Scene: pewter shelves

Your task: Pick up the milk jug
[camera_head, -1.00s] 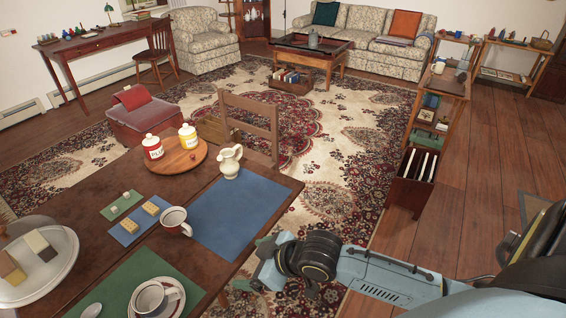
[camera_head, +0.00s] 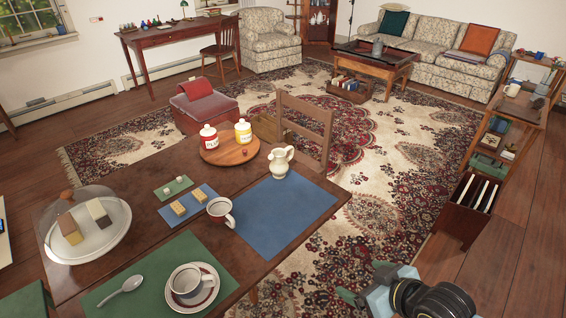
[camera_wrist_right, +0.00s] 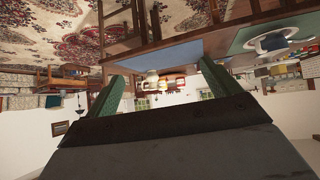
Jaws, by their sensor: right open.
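The milk jug (camera_head: 281,162) is a cream pitcher standing upright on the table, at the far edge of the blue placemat (camera_head: 287,205). My right gripper (camera_head: 360,284) is at the bottom right of the head view, beyond the table's right edge and well apart from the jug. In the right wrist view its two green fingers (camera_wrist_right: 160,92) are spread with nothing between them. The jug shows small and unclear beyond the fingers in that view. My left gripper is not in view.
A wooden round tray (camera_head: 230,152) with red and yellow canisters stands left of the jug. A wooden chair (camera_head: 306,130) stands close behind the jug.

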